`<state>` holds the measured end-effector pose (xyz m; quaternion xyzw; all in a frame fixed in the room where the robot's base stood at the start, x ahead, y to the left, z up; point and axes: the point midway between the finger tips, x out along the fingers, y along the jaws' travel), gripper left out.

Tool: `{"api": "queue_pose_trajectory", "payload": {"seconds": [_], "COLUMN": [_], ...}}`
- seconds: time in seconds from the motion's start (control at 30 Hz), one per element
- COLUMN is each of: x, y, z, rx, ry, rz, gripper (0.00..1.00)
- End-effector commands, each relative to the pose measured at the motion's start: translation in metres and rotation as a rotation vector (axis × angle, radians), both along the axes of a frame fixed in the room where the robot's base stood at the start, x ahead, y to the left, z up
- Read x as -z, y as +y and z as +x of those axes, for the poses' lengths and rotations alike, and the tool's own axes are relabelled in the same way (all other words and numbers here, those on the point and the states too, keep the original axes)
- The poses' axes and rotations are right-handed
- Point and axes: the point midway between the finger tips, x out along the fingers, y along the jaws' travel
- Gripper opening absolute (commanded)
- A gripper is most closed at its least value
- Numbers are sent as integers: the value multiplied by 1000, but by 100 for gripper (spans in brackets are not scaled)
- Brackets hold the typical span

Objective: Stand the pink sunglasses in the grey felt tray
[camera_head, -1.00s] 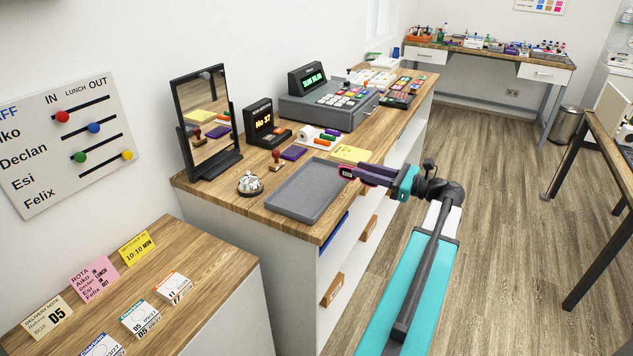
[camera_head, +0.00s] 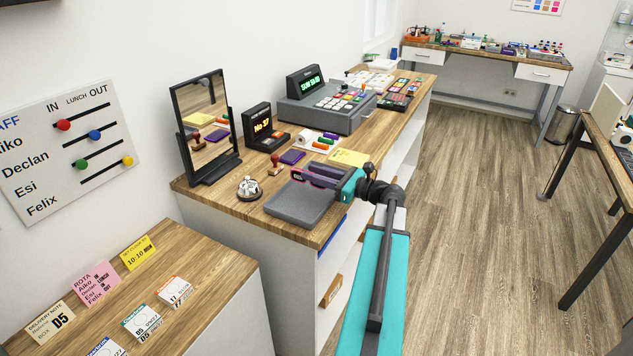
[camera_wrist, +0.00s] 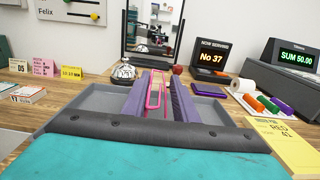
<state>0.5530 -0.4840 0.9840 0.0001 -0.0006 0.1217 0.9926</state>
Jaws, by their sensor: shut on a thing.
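The pink sunglasses (camera_head: 299,176) are between the purple fingers of my gripper (camera_head: 312,177), which is shut on them. In the wrist view the pink frame (camera_wrist: 153,96) shows edge-on, narrow and lengthwise between the two fingers (camera_wrist: 157,100). The grey felt tray (camera_head: 290,209) lies on the wooden counter near its front corner. My gripper is over the tray's far part; whether the sunglasses touch the tray floor I cannot tell. In the wrist view the tray (camera_wrist: 84,99) shows on both sides of the fingers and looks empty there.
A bell (camera_head: 249,187) stands left of the tray, with a red stamp (camera_head: 275,164) and purple pad (camera_head: 292,156) behind. A mirror (camera_head: 206,128), number display (camera_head: 266,127) and cash register (camera_head: 328,103) stand further back.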

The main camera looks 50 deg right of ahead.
Motion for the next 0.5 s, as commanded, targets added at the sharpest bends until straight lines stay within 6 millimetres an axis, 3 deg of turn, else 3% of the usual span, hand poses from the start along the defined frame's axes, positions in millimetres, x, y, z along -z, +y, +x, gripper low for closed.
{"api": "queue_pose_trajectory", "payload": {"seconds": [0.5], "x": [10], "y": [-1], "z": [0], "rx": [0], "ry": [0], "rz": [1], "gripper": [5]}}
